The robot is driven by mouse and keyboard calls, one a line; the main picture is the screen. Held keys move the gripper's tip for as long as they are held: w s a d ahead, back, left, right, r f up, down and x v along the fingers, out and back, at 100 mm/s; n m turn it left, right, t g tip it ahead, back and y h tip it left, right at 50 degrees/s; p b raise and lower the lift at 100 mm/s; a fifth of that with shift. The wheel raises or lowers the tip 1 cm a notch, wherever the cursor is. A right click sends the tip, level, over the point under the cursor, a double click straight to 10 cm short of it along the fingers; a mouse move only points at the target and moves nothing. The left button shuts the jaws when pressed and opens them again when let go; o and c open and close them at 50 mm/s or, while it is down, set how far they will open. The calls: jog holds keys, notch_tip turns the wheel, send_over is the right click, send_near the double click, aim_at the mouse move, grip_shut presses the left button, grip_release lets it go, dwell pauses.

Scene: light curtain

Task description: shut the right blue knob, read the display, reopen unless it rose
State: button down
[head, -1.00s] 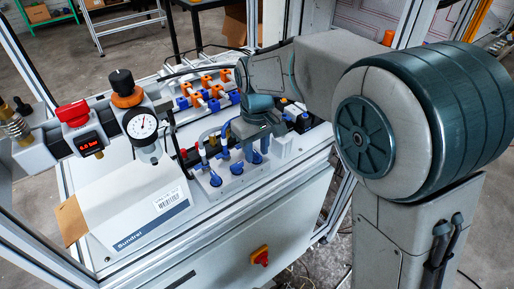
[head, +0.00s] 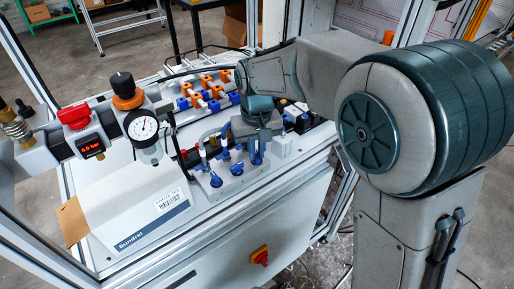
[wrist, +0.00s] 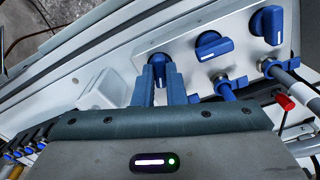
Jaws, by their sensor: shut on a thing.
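A row of blue knobs stands on a pale manifold block. The right blue knob (head: 257,158) in the head view is the held knob in the wrist view (wrist: 161,70). My gripper (wrist: 161,88) has one finger on each side of its handle and is shut on it. In the head view my gripper (head: 257,146) reaches the knob from above and partly hides it. The middle blue knob (head: 237,169) and left blue knob (head: 215,180) are free; they also show in the wrist view. The red-lit display (head: 90,147) seems to read 6.0 bar, in small digits.
A round dial gauge (head: 143,127) hangs beside the display, its needle pointing up and slightly right. Blue hoses rise behind the knobs. A white block (wrist: 103,88) sits beside the held knob. A red and yellow switch (head: 260,254) is on the front panel.

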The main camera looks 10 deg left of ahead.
jog(key=m, duration=0.7)
jog(key=shift+p, duration=0.3)
jog(key=m, duration=0.6)
jog(key=shift+m, duration=0.4)
jog(key=c, duration=1.5)
grip_release()
notch_tip(320, 180, up, 14)
jog(key=shift+f, duration=0.1)
